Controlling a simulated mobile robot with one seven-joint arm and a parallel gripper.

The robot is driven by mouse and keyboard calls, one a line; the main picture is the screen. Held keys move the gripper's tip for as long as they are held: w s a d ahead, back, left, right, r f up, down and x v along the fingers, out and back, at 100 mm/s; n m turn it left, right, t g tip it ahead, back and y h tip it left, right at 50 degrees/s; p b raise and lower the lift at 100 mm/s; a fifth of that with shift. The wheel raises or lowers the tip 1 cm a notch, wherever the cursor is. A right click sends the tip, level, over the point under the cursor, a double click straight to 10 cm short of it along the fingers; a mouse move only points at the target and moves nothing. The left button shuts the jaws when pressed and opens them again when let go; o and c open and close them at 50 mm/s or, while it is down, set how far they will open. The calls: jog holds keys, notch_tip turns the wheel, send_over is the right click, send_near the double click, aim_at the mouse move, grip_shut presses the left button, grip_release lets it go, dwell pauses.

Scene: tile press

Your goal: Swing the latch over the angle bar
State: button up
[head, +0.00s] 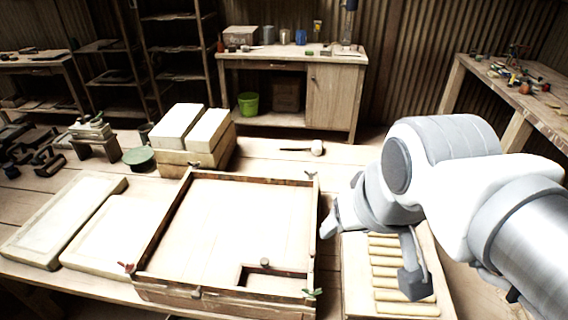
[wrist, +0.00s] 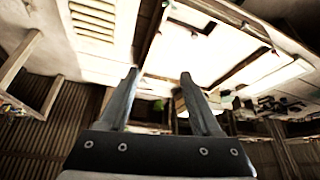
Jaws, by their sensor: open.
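A shallow wooden press frame (head: 152,236) with dark rims lies on the bench in the head view. A dark L-shaped piece, which looks like the angle bar (head: 272,269), lies in its front right corner. Small latch-like pieces sit at the corners: a green one (head: 312,292) at front right, a red one (head: 127,267) at front left and a dark one (head: 310,175) at back right. I cannot tell which is the task's latch. My gripper (head: 329,228) is beside the frame's right rim, apart from the latches. In the wrist view my gripper (wrist: 160,76) is open with nothing between its fingers.
A tray of pale rods (head: 403,308) lies right of the frame, under my arm. Pale boards (head: 62,215) lie to the left. A wooden box with pale blocks (head: 193,160) and a mallet (head: 316,148) are behind. Bench space between frame and mallet is clear.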

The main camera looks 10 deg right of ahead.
notch_tip(320, 180, down, 4)
jog(key=b, duration=0.2)
jog(key=shift+r+b, duration=0.15)
jog(key=shift+b, duration=0.2)
jog(key=shift+r, duration=0.15)
jog(key=shift+c, duration=0.9)
jog(key=m+g+p, duration=0.2)
jog(key=m+g, duration=0.4)
jog(key=m, duration=0.6)
send_over(313, 251)
notch_tip(313, 251, down, 8)
notch_tip(313, 251, down, 17)
jog(key=shift+s+a+r+b, duration=0.1)
jog(key=shift+r+b, duration=0.05)
jog(key=shift+b, duration=0.45)
grip_shut()
